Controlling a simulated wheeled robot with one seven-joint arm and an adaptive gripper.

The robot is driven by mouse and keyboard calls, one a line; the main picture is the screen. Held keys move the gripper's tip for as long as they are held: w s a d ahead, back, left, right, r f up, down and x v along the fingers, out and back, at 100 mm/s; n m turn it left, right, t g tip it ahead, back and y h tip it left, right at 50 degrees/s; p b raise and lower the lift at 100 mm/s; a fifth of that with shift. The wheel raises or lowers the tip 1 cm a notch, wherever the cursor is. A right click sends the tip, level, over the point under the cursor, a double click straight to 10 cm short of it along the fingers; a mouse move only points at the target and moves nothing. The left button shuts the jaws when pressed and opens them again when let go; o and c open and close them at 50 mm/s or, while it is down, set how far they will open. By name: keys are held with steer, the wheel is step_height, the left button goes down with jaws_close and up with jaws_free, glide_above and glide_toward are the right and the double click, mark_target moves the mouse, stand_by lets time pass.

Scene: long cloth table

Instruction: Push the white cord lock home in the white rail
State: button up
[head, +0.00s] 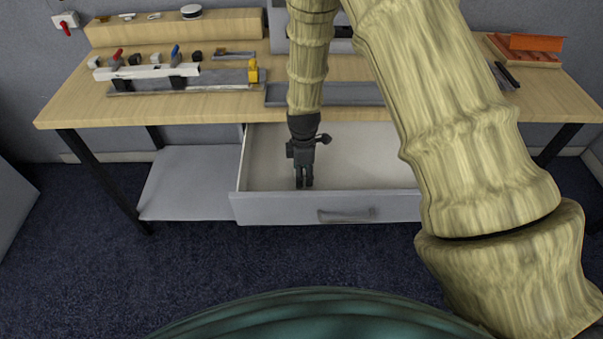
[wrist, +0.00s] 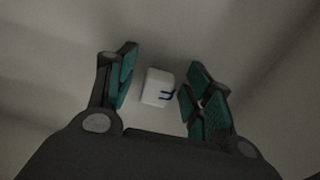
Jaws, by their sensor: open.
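My gripper (head: 304,183) points down into the open drawer below the table. In the wrist view my gripper (wrist: 162,66) has its two fingers well apart. A small white block with a blue mark (wrist: 155,86) lies between and beyond them on a pale surface, with a gap on both sides. It looks like the white cord lock, but I cannot be sure; the head view does not show it. The white rail (head: 148,72) lies along the left part of the tabletop on dark supports, with several small coloured parts along it.
The drawer (head: 270,160) stands open, its walls and front around my gripper. A yellow part (head: 253,71) stands at the right end of the rail's fixture. An orange piece (head: 535,42) lies at the table's right. A grey shelf (head: 187,180) is below left.

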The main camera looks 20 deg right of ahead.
steer(key=c, duration=1.1)
steer(key=shift+r, duration=0.15)
